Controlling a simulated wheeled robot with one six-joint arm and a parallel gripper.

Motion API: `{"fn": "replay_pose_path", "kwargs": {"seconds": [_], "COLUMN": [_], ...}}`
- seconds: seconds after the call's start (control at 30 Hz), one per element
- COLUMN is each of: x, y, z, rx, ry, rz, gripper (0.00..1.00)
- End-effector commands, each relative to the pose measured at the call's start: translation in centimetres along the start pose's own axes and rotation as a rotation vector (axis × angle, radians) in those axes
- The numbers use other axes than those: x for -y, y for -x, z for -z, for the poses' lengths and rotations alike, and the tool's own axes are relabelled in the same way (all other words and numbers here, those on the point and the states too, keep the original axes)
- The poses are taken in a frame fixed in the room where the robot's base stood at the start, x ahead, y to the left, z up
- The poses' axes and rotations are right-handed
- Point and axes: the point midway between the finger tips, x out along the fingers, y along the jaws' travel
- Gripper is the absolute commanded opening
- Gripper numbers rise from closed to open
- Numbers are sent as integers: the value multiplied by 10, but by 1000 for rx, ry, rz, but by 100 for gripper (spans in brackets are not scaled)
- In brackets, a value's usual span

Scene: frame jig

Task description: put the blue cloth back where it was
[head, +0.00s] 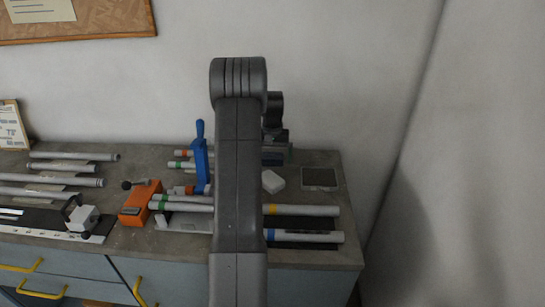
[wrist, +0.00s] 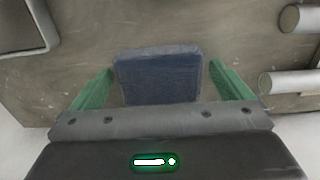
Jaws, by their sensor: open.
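The blue cloth (wrist: 158,68) shows in the wrist view as a dark blue, folded, roughly square pad on the grey-brown bench top. My gripper (wrist: 160,80) is open, with one green finger to the left of the cloth and one to the right. A gap shows between each finger and the cloth. The cloth's near edge is hidden by the gripper body.
Tube ends (wrist: 278,82) lie right of my gripper in the wrist view. A dark, grey-rimmed square item (head: 319,178) and a white block (head: 273,181) lie on the bench (head: 345,240). A blue upright tool (head: 200,160) and orange block (head: 139,205) stand left of my arm.

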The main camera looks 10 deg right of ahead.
Motion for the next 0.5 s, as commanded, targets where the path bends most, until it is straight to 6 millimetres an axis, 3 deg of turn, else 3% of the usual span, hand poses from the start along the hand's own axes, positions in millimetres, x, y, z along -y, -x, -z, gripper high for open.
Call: {"fn": "replay_pose_path", "kwargs": {"seconds": [0.23,0.5], "x": [0,0], "y": [11,66], "z": [1,1], "rx": [-3,-5], "ry": [0,0], "rz": [0,0], "gripper": [98,98]}}
